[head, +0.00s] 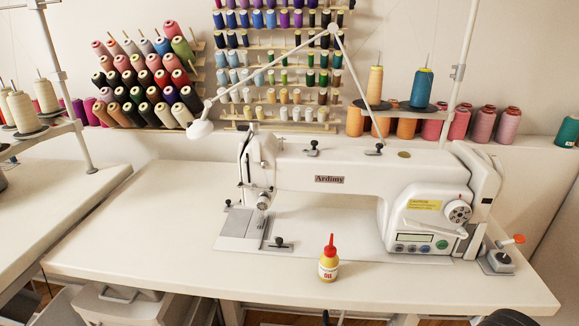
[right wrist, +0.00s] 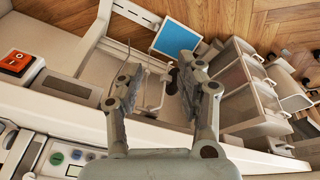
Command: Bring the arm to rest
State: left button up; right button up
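My right gripper (right wrist: 162,78) shows in the right wrist view with its two grey fingers spread apart. Nothing is between the fingers, and it is open and empty. Beyond them are the table's edge, a metal frame and the floor. I cannot make out either gripper in the head view. In the head view a white sewing machine (head: 335,185) stands on a white table (head: 130,235). A small yellow oil bottle (head: 328,265) with a red tip stands upright in front of the machine, apart from any gripper.
Spool racks (head: 280,47) line the wall. In the right wrist view a red switch (right wrist: 16,64) is at left and a drawer unit (right wrist: 245,85) at right. The table's left part is clear.

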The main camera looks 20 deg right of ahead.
jog(key=s+d+f+g, duration=0.1)
jog(key=s+f, duration=0.3)
jog(key=f, duration=0.6)
jog(key=s+d+f, duration=0.1)
jog(key=s+f, duration=0.3)
jog(key=f, duration=0.5)
jog(key=s+f+g, duration=0.1)
jog(key=s+f, duration=0.8)
jog(key=s, duration=0.4)
jog(key=shift+s+d+f, duration=0.15)
jog(key=shift+s+f, duration=0.1)
jog(key=shift+f, duration=0.05)
